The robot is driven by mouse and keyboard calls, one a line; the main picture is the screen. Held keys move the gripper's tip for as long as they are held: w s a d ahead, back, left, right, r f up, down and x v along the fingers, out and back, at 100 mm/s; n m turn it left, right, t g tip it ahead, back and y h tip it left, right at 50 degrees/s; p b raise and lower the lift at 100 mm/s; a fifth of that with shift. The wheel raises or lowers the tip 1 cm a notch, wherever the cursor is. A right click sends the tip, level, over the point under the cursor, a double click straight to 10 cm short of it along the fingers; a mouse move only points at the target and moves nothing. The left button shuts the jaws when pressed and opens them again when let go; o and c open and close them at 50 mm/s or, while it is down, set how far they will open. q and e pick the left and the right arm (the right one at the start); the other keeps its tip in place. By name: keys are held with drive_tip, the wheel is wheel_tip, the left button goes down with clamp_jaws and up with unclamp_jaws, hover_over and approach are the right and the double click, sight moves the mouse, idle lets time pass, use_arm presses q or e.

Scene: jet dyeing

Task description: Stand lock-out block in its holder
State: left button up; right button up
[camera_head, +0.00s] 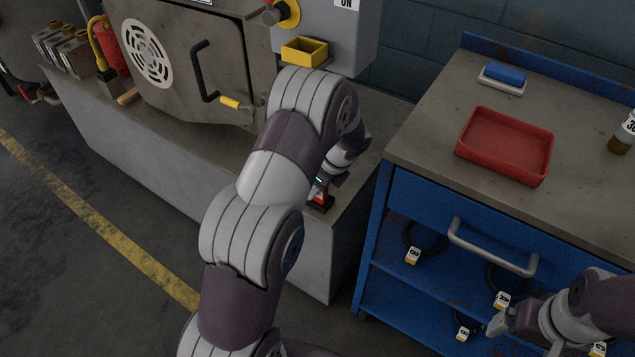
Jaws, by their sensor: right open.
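A small red block with a dark lower part (322,198), which looks like the lock-out block, is at the right end of the grey plinth. My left arm crosses the middle of the view, and my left gripper (324,182) is right at this block, mostly hidden behind the arm. I cannot tell whether its fingers are closed on the block. An open yellow box (304,51), possibly the holder, is fixed under the grey control box. My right gripper (497,325) is open at the lower right, in front of the blue cart's shelves, away from the block.
The blue cart (375,245) has a red tray (505,146), a blue-topped eraser-like block (505,76) and a brown bottle (623,133) on top. Labelled cable loops hang below its drawer handle (492,250). A steel machine (190,65) stands on the plinth (150,140). The floor at left is clear.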

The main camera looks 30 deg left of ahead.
use_arm(q)
drive_tip(key=shift+r, duration=0.4)
drive_tip(key=s+p+v, duration=0.1)
drive_tip(key=p+v, duration=0.3)
drive_tip(key=v, duration=0.8)
drive_tip(key=s+d+n+h, duration=0.2)
drive_tip(key=s+d+n, duration=0.1)
drive_tip(key=s+n, duration=0.6)
drive_tip(key=s+d+r+n+t+h, duration=0.1)
drive_tip(key=s+d+n, duration=0.3)
drive_tip(key=s+n, duration=0.5)
drive_tip(key=shift+s+d+r+n+h, duration=0.15)
drive_tip(key=shift+s+r+n+h, duration=0.2)
drive_tip(key=shift+h, duration=0.45)
drive_tip(key=shift+w, duration=0.1)
